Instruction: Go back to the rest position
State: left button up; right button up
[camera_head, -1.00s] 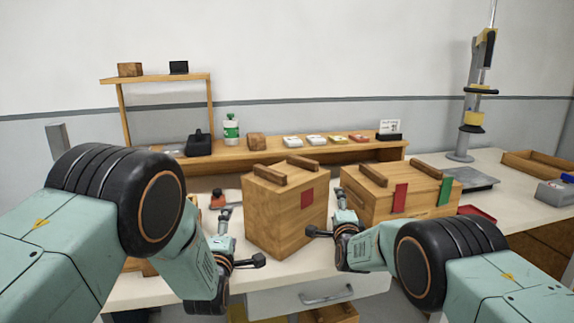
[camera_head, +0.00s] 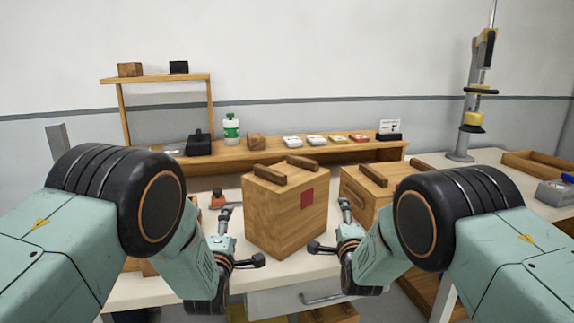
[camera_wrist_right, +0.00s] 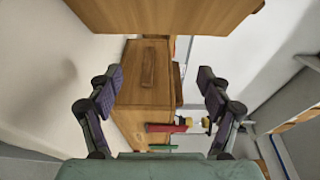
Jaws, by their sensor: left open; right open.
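My left gripper (camera_head: 240,236) is open and empty at the left side of a wooden box (camera_head: 285,215) with a red patch and two wooden bars on its lid. My right gripper (camera_head: 328,228) is open and empty at the right side of this box. In the right wrist view, the two purple-padded fingers of the right gripper (camera_wrist_right: 160,92) stand wide apart with nothing between them. A second wooden box (camera_head: 366,190) stands to the right, partly hidden behind my right arm.
The white workbench (camera_head: 140,290) carries a back shelf (camera_head: 280,148) with a green-and-white bottle (camera_head: 231,129) and several small packs. A press stand (camera_head: 461,140) and a wooden tray (camera_head: 540,165) are at the right. A drawer handle (camera_head: 322,299) is below the front edge.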

jog(key=shift+s, duration=2.3)
jog(key=shift+w, duration=5.95)
pick_arm(q)
jog(key=shift+w, duration=5.3)
pick_arm(e)
jog(key=shift+w, duration=0.1)
pick_arm(q)
jog(key=shift+w, duration=0.65)
jog(key=shift+a, duration=0.1)
